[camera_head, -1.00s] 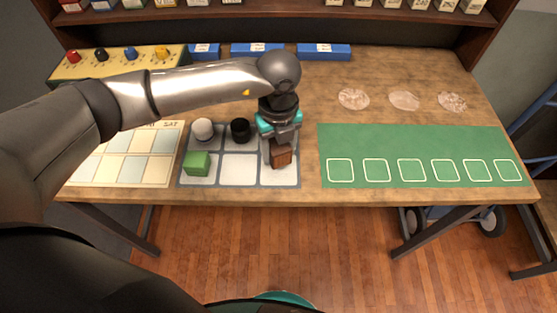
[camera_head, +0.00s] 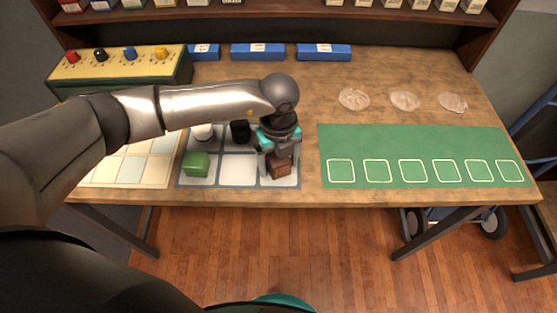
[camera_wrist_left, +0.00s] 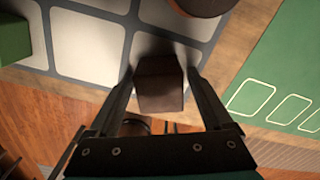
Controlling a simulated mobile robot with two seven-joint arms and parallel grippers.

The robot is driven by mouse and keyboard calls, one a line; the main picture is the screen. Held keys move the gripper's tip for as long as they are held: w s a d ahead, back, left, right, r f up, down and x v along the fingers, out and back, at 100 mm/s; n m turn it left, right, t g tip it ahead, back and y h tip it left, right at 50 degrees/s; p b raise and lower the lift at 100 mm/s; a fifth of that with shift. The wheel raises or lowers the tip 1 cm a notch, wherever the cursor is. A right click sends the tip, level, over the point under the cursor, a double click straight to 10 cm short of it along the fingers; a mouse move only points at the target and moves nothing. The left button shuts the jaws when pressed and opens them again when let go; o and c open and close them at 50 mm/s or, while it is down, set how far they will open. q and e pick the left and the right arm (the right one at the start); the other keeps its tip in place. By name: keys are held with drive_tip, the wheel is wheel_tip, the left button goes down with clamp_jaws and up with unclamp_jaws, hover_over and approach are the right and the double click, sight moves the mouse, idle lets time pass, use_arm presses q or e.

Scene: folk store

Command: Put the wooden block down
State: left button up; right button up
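The brown wooden block (camera_head: 280,170) sits in the front right cell of the grey-edged tray with pale cells (camera_head: 239,186). In the left wrist view the block (camera_wrist_left: 160,84) lies between my left gripper's fingertips (camera_wrist_left: 161,76). Narrow gaps seem to show beside it, so the fingers look open around it. In the head view my left gripper (camera_head: 280,158) points down over this cell and hides part of it. My right gripper is not in view.
A green block (camera_head: 196,164), a white ball (camera_head: 204,132) and a black piece (camera_head: 240,131) occupy other cells. A brown round piece (camera_wrist_left: 205,4) is behind the block. The green mat (camera_head: 420,150) to the right is empty.

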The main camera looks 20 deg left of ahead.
use_arm(q)
wheel_tip(320, 180, up, 12)
drive_tip(key=p, duration=0.1)
drive_tip(key=shift+r, duration=0.2)
idle(0.4)
